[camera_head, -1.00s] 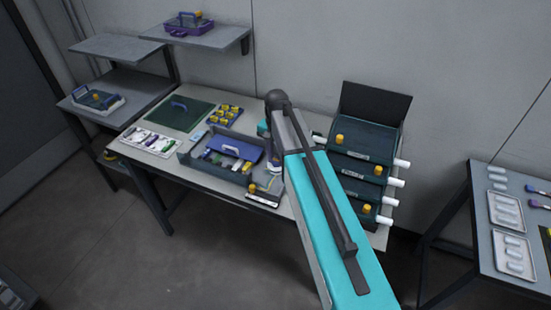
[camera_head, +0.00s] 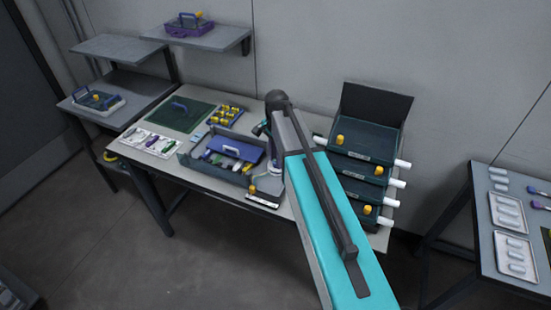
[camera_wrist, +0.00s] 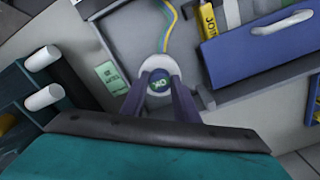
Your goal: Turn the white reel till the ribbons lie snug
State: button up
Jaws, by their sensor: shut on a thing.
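The white reel (camera_wrist: 158,62) stands upright in the wrist view, with a round dark blue centre marked with pale green letters. My gripper (camera_wrist: 160,84) is shut on the reel, one finger on each side. Blue and yellow ribbons (camera_wrist: 168,28) run from the reel's far side toward the top of the wrist view, with a gentle bend. I cannot tell how tight they are.
A grey tray (camera_head: 207,174) with a blue-lidded box (camera_head: 236,149) stands beside the reel. It also shows in the wrist view, near a green label card (camera_wrist: 111,77). Dark stacked units (camera_head: 357,171) with white knobs (camera_head: 399,183) stand close right of my arm.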

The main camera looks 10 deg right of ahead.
jog(key=shift+w+r, duration=0.15)
jog(key=shift+w, duration=0.05)
jog(key=o, duration=1.1)
jog(key=shift+a, duration=0.1)
jog(key=shift+c, duration=0.2)
jog(key=shift+s, duration=0.1)
notch_tip(320, 180, up, 14)
jog(key=b, duration=0.3)
